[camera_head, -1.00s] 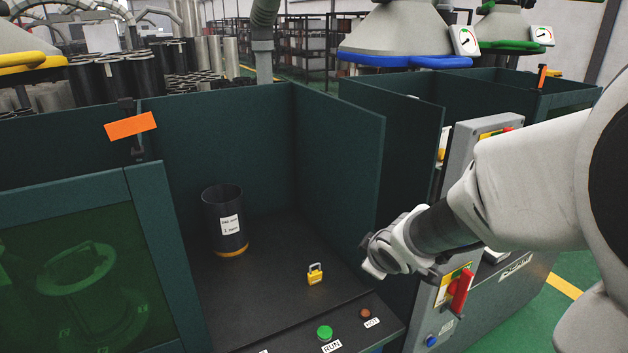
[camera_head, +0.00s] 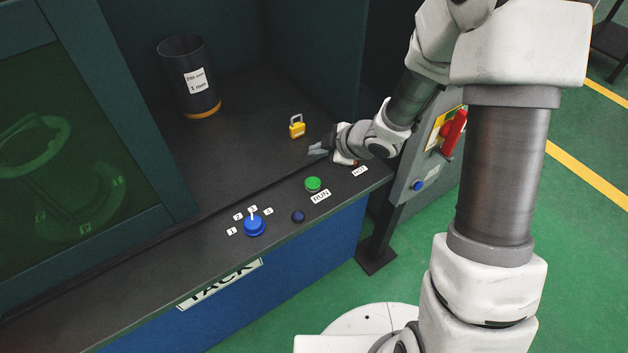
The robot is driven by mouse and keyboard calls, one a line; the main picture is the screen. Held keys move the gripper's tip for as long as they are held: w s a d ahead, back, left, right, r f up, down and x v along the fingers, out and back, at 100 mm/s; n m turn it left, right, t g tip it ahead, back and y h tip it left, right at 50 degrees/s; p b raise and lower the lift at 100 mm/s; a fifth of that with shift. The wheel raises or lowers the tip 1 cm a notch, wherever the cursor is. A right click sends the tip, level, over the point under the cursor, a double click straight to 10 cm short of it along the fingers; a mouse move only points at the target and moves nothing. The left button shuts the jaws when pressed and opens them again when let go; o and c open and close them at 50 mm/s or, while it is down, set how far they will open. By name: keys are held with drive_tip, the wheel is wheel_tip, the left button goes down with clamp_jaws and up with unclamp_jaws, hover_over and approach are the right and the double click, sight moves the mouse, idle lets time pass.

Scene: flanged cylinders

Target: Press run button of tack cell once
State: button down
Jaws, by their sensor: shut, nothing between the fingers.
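The green run button (camera_head: 313,184) sits on the front ledge of the tack cell (camera_head: 211,289), with a RUN label (camera_head: 321,196) beside it. My gripper (camera_head: 318,150) is shut and empty. It points left above the ledge, a little beyond the green button in the picture and apart from it. A HOT label (camera_head: 360,171) lies to the right of the button; the lamp by it is hidden behind my gripper.
A blue selector knob (camera_head: 254,225) and a small dark blue button (camera_head: 298,216) sit left of the run button. A yellow padlock (camera_head: 297,126) and a dark cylinder (camera_head: 189,78) stand inside the cell. A red switch handle (camera_head: 454,131) is on the grey post at right.

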sight(317, 184)
drive_tip(key=shift+f, duration=0.1)
wheel_tip(317, 184, down, 9)
drive_tip(key=b, duration=0.8)
drive_tip(key=shift+r, duration=0.2)
idle(1.7)
drive_tip(key=shift+f+b, duration=0.4)
drive_tip(key=shift+b, duration=0.05)
drive_tip(key=shift+f+b, duration=0.45)
drive_tip(key=shift+f, duration=0.1)
idle(0.5)
drive_tip(key=shift+r, duration=0.15)
drive_tip(key=shift+r+p, duration=0.8)
drive_tip(key=shift+p, duration=0.1)
wheel_tip(317, 184, up, 5)
drive_tip(key=p, duration=0.4)
drive_tip(key=shift+p, duration=0.35)
